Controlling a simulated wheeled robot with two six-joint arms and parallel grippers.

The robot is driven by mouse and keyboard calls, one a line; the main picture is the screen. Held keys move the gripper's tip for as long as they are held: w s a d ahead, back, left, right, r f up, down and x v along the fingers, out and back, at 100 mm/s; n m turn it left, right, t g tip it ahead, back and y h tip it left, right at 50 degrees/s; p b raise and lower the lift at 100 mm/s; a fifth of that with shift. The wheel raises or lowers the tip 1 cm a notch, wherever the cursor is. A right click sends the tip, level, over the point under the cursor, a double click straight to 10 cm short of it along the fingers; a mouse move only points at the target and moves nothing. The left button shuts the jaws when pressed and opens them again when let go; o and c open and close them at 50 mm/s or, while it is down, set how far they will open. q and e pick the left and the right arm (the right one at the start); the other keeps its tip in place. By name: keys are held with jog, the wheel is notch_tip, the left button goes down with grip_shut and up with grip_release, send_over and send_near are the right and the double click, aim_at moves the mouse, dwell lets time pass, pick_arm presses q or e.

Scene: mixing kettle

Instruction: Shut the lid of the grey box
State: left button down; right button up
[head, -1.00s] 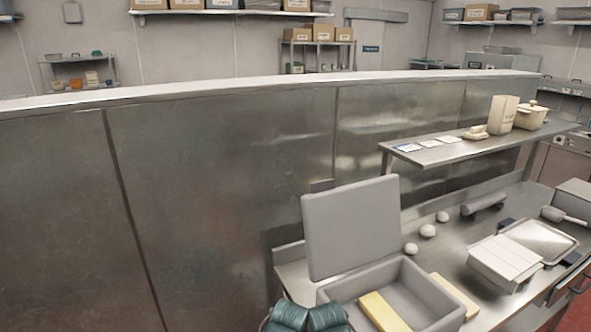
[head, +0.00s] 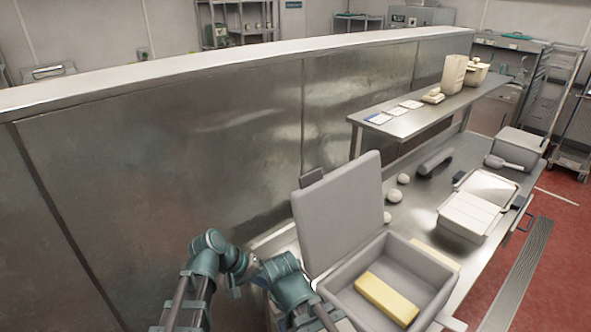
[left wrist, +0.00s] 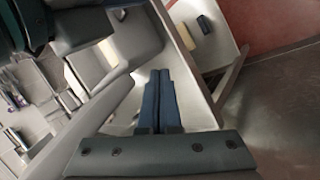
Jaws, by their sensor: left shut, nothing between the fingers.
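The grey box (head: 338,296) stands on the steel counter in the head view, its top open. Its grey lid (head: 340,210) stands up along the box's far left side, leaning slightly back. A yellow block (head: 387,298) lies inside. My left arm is just left of the box and lid; its fingers cannot be made out in the head view. In the left wrist view my left gripper (left wrist: 160,76) is shut and empty, its dark blue fingers together. A long grey panel beside them (left wrist: 95,125) may be the lid, but I cannot tell. My right gripper is not identifiable.
Right of the box are a white-lidded container (head: 468,215), a metal tray (head: 488,187) and a grey bin (head: 520,143). Several pale balls (head: 403,179) lie behind the box. A shelf (head: 415,118) overhangs the counter's back, before a tall steel partition (head: 160,150).

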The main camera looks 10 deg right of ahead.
pick_arm(q)
jog(key=w+a+r+n+t+h+p, duration=0.1)
jog(key=w+r+n+t+h, duration=0.2)
jog(key=r, duration=0.8)
jog(key=w+a+r+n+t+h+p, duration=0.1)
jog(key=w+r+n+t+h, duration=0.2)
jog(key=w+r+h, duration=0.4)
jog(key=w+r, duration=0.3)
jog(key=w, duration=0.2)
jog(key=shift+a+r+n, duration=0.35)
jog(key=shift+r+n, duration=0.05)
jog(key=shift+d, duration=0.1)
